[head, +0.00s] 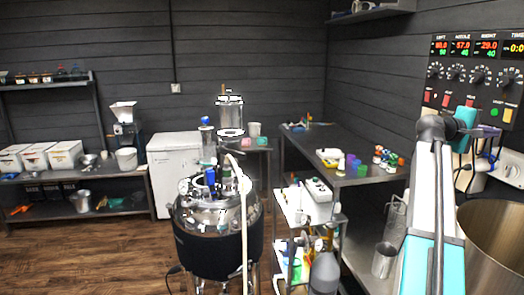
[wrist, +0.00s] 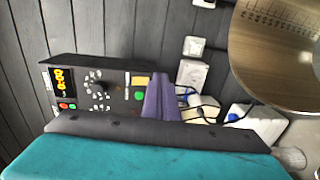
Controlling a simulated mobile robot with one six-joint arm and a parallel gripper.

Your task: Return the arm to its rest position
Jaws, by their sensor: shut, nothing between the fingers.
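My arm, white and teal, stands raised at the right of the head view, in front of the control panel (head: 477,75). My gripper (head: 489,132) is at its upper end, small and partly hidden there; its purple fingers point right. In the wrist view my gripper (wrist: 160,92) shows its purple fingers together, with nothing between them. Behind them are the control panel (wrist: 92,92), tilted in the picture, and white wall sockets. The fingers appear apart from these, though the exact gap cannot be told.
A large steel pot (head: 495,245) stands close at the right, beside my arm; it also shows in the wrist view (wrist: 275,50). A dark workbench (head: 320,150) holds small coloured items. A white cart (head: 308,212) and a jacketed kettle (head: 215,245) stand nearer. Wooden floor is clear at left.

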